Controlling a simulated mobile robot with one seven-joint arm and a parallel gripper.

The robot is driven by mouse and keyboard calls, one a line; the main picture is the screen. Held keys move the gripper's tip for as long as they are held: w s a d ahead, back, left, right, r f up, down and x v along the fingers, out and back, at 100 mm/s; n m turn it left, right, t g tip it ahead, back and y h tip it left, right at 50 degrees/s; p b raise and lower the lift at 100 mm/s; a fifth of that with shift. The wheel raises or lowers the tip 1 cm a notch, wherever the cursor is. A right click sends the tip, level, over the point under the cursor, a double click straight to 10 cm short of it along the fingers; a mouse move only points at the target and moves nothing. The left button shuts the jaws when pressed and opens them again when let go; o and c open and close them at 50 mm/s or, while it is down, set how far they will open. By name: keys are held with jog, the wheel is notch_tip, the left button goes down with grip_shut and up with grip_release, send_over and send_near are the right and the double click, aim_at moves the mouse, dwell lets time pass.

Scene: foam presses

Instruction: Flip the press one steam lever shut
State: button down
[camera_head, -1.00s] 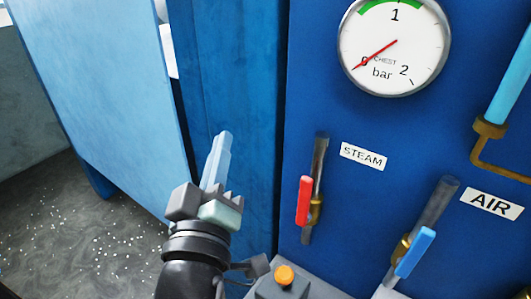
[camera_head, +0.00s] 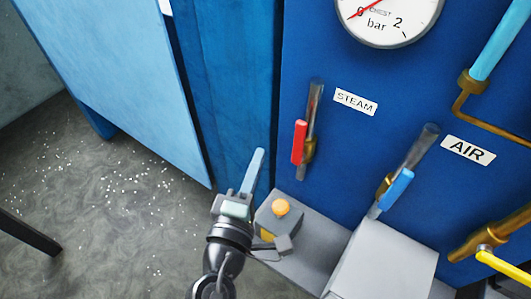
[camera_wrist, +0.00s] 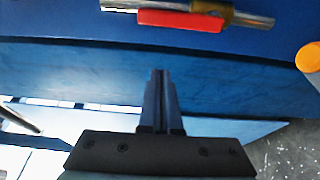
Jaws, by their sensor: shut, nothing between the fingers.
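In the wrist view the red handle (camera_wrist: 178,19) and pipe cross the top of the picture. My gripper (camera_head: 258,155) is left of the lever and slightly lower, apart from it. In the wrist view its fingers (camera_wrist: 158,75) are shut together with nothing between them, pointing toward the blue panel.
A box with an orange button (camera_head: 281,206) stands just right of my gripper. The blue AIR lever (camera_head: 396,190) and a yellow lever (camera_head: 502,264) are further right. The pressure gauge (camera_head: 388,14) is above. A light blue panel (camera_head: 105,75) stands at left, over open floor.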

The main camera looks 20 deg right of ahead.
aim_at(299, 144)
jog(key=w+d+p, duration=0.3)
jog(key=d+p, duration=0.1)
jog(key=d, duration=0.3)
jog(key=shift+w, duration=0.4)
jog(key=shift+f+b, duration=0.15)
jog(key=shift+b, duration=0.4)
